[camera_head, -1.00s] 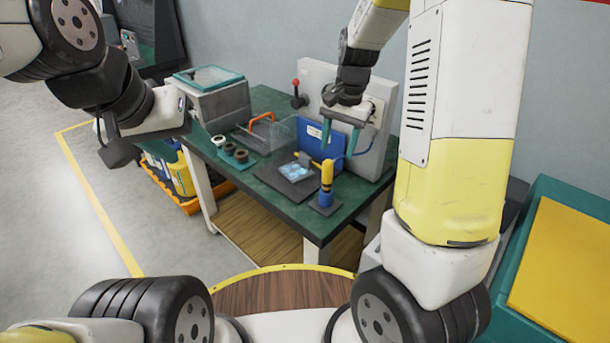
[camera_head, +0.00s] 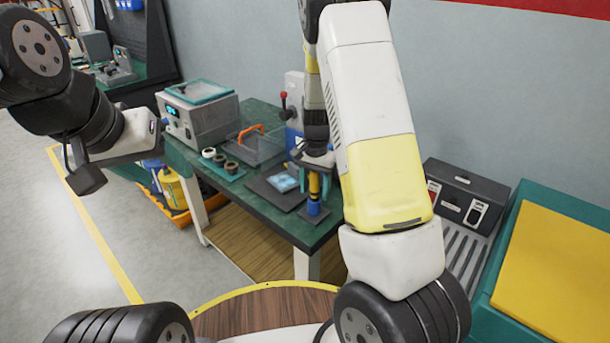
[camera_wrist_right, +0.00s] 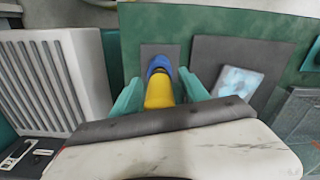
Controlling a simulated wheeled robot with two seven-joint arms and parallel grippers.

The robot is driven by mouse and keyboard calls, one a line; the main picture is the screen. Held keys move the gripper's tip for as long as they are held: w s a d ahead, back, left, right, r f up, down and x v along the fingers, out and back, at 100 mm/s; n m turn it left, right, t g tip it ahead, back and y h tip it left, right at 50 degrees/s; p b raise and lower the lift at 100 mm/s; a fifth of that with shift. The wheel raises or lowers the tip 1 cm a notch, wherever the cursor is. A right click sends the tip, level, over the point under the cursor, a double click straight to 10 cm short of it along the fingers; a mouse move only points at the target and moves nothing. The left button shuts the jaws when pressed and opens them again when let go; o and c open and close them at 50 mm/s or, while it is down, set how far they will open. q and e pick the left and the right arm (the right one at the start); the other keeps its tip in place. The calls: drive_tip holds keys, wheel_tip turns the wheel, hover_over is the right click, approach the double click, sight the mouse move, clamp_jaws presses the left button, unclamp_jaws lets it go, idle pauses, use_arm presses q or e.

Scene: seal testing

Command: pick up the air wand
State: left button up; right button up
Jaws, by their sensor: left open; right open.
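The air wand (camera_head: 314,190), yellow above and blue below, stands upright on a small dark plate near the front right corner of the green-topped table. My right gripper (camera_head: 313,181) is open above and around its yellow part, one teal finger on each side. In the right wrist view the wand (camera_wrist_right: 160,92) lies between the two spread fingers (camera_wrist_right: 159,82), with a visible gap at the blue end; contact higher up is hidden. My left gripper (camera_head: 86,180) is open and empty at the left, away from the table.
A dark mat (camera_head: 272,193) with a pale blue packet (camera_head: 284,183) lies left of the wand. Behind stand a clear box with an orange handle (camera_head: 250,131) and a grey machine (camera_head: 203,118). Several rolls (camera_head: 220,160) lie left.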

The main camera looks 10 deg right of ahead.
drive_tip(key=shift+f, duration=0.15)
clamp_jaws()
wheel_tip(320, 180, up, 10)
drive_tip(key=shift+r, duration=0.1)
idle(0.6)
